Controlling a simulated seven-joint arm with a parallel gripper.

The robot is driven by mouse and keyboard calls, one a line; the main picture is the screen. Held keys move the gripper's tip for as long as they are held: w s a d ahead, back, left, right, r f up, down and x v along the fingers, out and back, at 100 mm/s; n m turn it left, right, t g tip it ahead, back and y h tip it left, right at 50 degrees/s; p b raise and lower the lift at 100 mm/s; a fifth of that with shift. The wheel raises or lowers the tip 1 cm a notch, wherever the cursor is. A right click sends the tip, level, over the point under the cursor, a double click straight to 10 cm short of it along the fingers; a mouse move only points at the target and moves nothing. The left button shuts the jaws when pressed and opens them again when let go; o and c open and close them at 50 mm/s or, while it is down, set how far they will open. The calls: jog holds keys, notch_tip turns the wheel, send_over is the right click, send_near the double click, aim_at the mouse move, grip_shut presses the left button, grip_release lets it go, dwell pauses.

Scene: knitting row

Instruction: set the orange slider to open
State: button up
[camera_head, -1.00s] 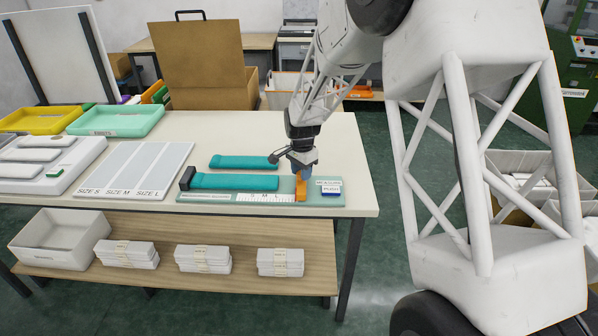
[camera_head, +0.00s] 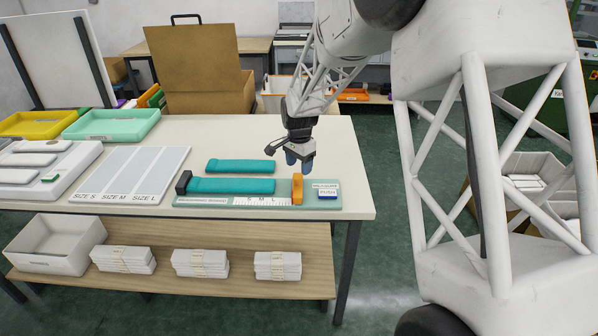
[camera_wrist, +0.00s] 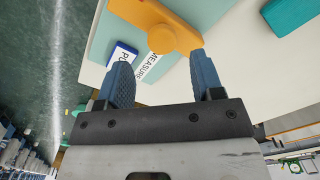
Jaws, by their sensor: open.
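The orange slider (camera_head: 297,189) stands upright near the right end of a pale green measuring gauge (camera_head: 322,203) on the table, just right of the S M L scale. A teal strip (camera_head: 232,186) lies on the gauge left of it, its left end at a dark block. My gripper (camera_head: 298,163) is open and empty, its blue fingers above and slightly behind the slider. In the wrist view the slider (camera_wrist: 172,26) is in front of the open fingers (camera_wrist: 160,64), apparently not between them.
A second teal strip (camera_head: 240,166) lies behind the gauge. A size board (camera_head: 130,173) and green tray (camera_head: 112,124) stand to the left. The table's right edge is close to the gauge. A shelf below holds white bundles (camera_head: 200,262).

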aim_at(300, 177)
jog(key=shift+r, duration=1.85)
jog(key=shift+d, duration=0.1)
jog(key=shift+s+d+r, duration=0.1)
jog(key=shift+s+r, duration=0.1)
jog(key=shift+r, duration=0.05)
jog(key=s+d+r+n, duration=0.1)
jog(key=s+d+r, duration=0.3)
jog(key=s, duration=0.3)
jog(key=s+d+r+n+t, duration=0.1)
jog(key=s+d+r+n, duration=0.1)
jog(key=s+d+r, duration=0.4)
jog(key=s+d+r+n, duration=0.1)
jog(key=s+d+r, duration=0.2)
jog(key=s, duration=0.6)
jog(key=s+d+n, duration=0.2)
jog(key=s+d, duration=0.1)
jog(key=s, duration=0.9)
jog(key=s+d+n+t, duration=0.1)
jog(key=s+d+n, duration=0.1)
jog(key=s, duration=1)
jog(key=shift+s+d+n+t, duration=0.3)
jog(key=shift+d+n, duration=0.1)
jog(key=shift+d, duration=0.5)
